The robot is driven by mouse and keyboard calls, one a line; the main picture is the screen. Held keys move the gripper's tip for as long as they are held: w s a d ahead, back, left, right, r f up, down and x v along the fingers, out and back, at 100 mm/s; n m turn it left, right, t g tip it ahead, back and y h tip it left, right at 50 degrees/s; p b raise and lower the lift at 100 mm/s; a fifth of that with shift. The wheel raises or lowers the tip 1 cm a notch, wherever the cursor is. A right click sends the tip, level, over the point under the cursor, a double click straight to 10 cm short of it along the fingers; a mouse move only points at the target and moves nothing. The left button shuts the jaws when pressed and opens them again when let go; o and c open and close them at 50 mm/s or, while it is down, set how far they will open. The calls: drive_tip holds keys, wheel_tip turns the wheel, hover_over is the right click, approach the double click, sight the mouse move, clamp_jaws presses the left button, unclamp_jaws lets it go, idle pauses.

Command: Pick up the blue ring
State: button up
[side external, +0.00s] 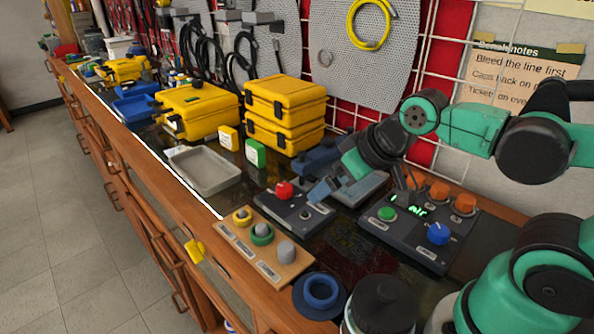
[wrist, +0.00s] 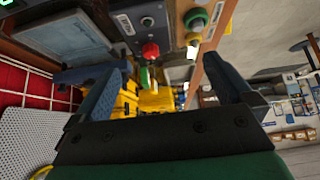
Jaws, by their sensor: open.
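The blue ring (side external: 320,302) sits on a dark blue round base (side external: 298,300) near the front edge of the bench in the side external view. I cannot make it out in the wrist view. My gripper (side external: 336,180) is above the back part of the bench, well apart from the ring, up and behind it. In the wrist view my gripper (wrist: 167,65) has its two blue-grey fingers spread wide, with nothing held between them.
A wooden board (side external: 262,247) with yellow, green and grey knobs lies beside the ring. A red-button box (side external: 296,212) and a control box (side external: 413,235) stand behind. A dark round knob or lid (side external: 385,298) is close to the ring's right. Yellow cases (side external: 285,112) stand farther back.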

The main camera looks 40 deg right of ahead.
drive_tip(key=m+g+y, duration=0.1)
drive_tip(key=m+g, duration=0.7)
drive_tip(key=m, duration=0.1)
approach(321, 295)
drive_tip(key=shift+w+d+f, duration=0.15)
drive_tip(key=shift+w+f, duration=0.2)
drive_tip(key=shift+f, duration=0.15)
drive_tip(key=shift+s+f+m, duration=0.25)
drive_tip(key=shift+f+m, duration=0.05)
drive_tip(key=shift+f, duration=0.05)
drive_tip(key=shift+s+a+f, duration=0.1)
drive_tip(key=shift+a+f, duration=0.05)
drive_tip(key=shift+f, duration=0.75)
drive_tip(key=shift+s+a+f, duration=0.1)
drive_tip(key=shift+a+f, duration=0.05)
drive_tip(key=shift+f, duration=0.75)
drive_tip(key=shift+s+a+f, duration=0.1)
drive_tip(key=shift+a+f, duration=0.1)
drive_tip(key=shift+f, duration=0.7)
drive_tip(key=c, duration=1.2)
drive_tip(key=shift+c, duration=0.2)
